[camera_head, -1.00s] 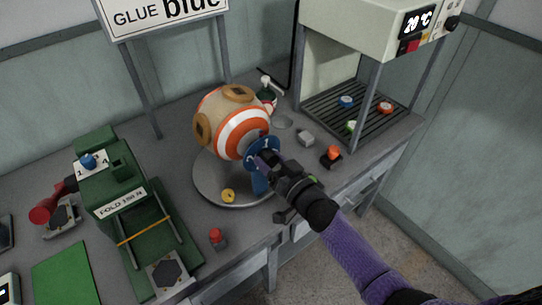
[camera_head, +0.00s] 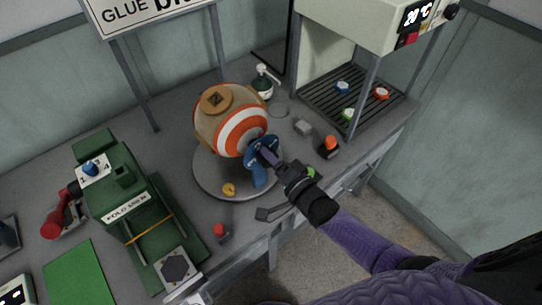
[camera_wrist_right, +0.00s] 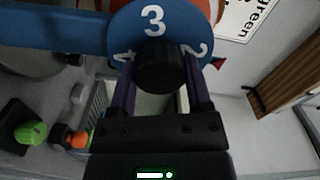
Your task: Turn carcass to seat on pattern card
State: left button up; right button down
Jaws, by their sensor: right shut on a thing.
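The carcass, a ball with orange and white bands and a tan side (camera_head: 241,129), sits over a round grey turntable (camera_head: 208,183). One brown square-marked patch (camera_head: 215,100) faces up on it. A blue numbered dial (camera_head: 260,175) stands at its front right; in the right wrist view the dial (camera_wrist_right: 153,38) shows a 3, with other digits partly hidden. My right gripper (camera_head: 272,158) is shut on the dial's black knob (camera_wrist_right: 163,66), one finger on each side. I cannot make out which thing is the pattern card. My left gripper is out of view.
A green press (camera_head: 128,195) stands left of the turntable. A yellow piece (camera_head: 229,189) lies at the turntable's front edge, and a red button (camera_head: 220,230) stands near the table edge. A rack (camera_head: 350,105) with coloured pieces is at the right. A pump bottle (camera_head: 264,83) stands behind the ball.

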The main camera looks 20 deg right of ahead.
jog(key=m, duration=0.2)
jog(key=m+b, duration=0.1)
jog(key=m, duration=0.2)
jog(key=shift+f+m, duration=0.25)
jog(key=shift+m, duration=0.05)
jog(key=m+b, duration=0.1)
jog(key=m, duration=0.2)
jog(key=shift+m+b, duration=0.3)
jog(key=shift+b, duration=0.1)
jog(key=m+b, duration=0.2)
jog(key=m, duration=0.2)
jog(key=shift+f+m, duration=0.15)
jog(key=shift+m, duration=0.15)
jog(key=m+b, duration=0.2)
jog(key=m, duration=0.1)
jog(key=shift+a, duration=0.1)
jog(key=m+b, duration=0.2)
jog(key=m, duration=0.2)
jog(key=shift+s, duration=0.1)
jog(key=shift+m, duration=0.3)
